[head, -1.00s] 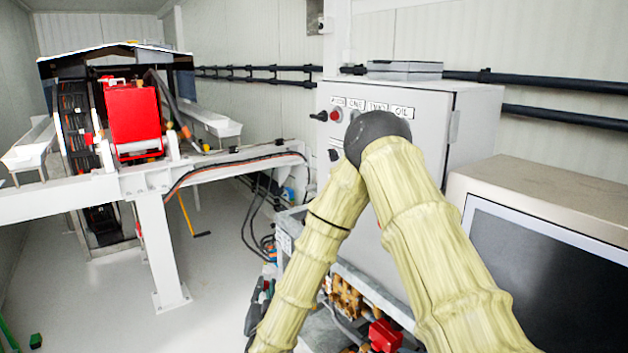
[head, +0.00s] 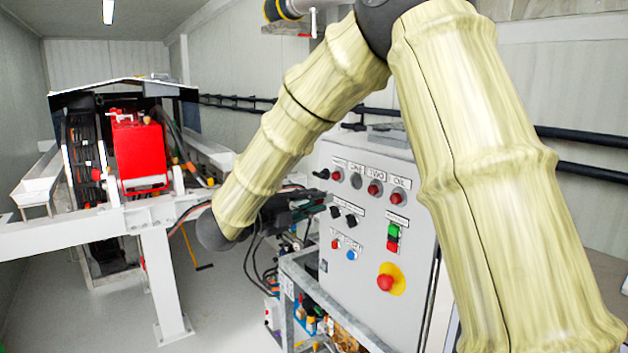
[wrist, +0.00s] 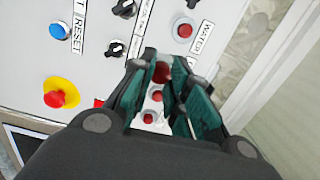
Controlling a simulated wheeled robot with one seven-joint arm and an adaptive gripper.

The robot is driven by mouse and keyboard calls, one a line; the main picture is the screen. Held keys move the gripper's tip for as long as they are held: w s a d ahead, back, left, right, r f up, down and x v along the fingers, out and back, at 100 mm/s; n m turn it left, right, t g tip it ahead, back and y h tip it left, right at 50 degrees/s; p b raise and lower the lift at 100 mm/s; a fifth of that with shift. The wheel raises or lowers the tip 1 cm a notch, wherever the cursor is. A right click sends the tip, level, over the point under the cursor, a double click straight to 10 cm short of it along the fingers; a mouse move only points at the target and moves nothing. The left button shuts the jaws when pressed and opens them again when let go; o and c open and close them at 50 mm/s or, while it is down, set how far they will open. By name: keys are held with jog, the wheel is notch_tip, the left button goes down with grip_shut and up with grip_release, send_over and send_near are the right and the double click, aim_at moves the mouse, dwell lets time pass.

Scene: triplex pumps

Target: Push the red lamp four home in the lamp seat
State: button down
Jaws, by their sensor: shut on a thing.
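My gripper (wrist: 162,70) is shut on a red lamp (wrist: 161,73), which shows between its teal fingertips in the wrist view. In the head view my gripper (head: 318,201) is at the left side of the grey control panel, and the held lamp cannot be made out. The lamp seat (head: 356,182) under the ONE label looks grey, without a red cap, in the panel's top row. In the wrist view the fingers and lamp cover that part of the panel. Whether the lamp touches the seat cannot be told.
Red lamps flank the seat: the WATER lamp (wrist: 184,30) and the TWO lamp (head: 374,188). Black knobs (head: 350,220), a blue RESET button (head: 351,254) and a red emergency stop (head: 386,282) are lower on the panel. A red pump (head: 138,150) stands left.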

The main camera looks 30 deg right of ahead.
jog(key=r, duration=0.1)
jog(key=s+r+m+g, duration=0.1)
jog(key=r, duration=0.1)
jog(key=shift+s+m+g, duration=0.15)
jog(key=shift+m+g, duration=0.15)
jog(key=shift+a+f+b, duration=0.1)
jog(key=shift+f+b, duration=0.05)
jog(key=shift+b, duration=0.3)
jog(key=shift+w+d+b, duration=0.2)
jog(key=shift+d+b, duration=0.4)
jog(key=shift+d, duration=2.35)
jog(key=shift+b, duration=1.4)
jog(key=shift+w+d+b, duration=0.15)
jog(key=shift+d+b, duration=0.55)
jog(key=shift+d, duration=0.95)
jog(key=c, duration=1.3)
grip_release()
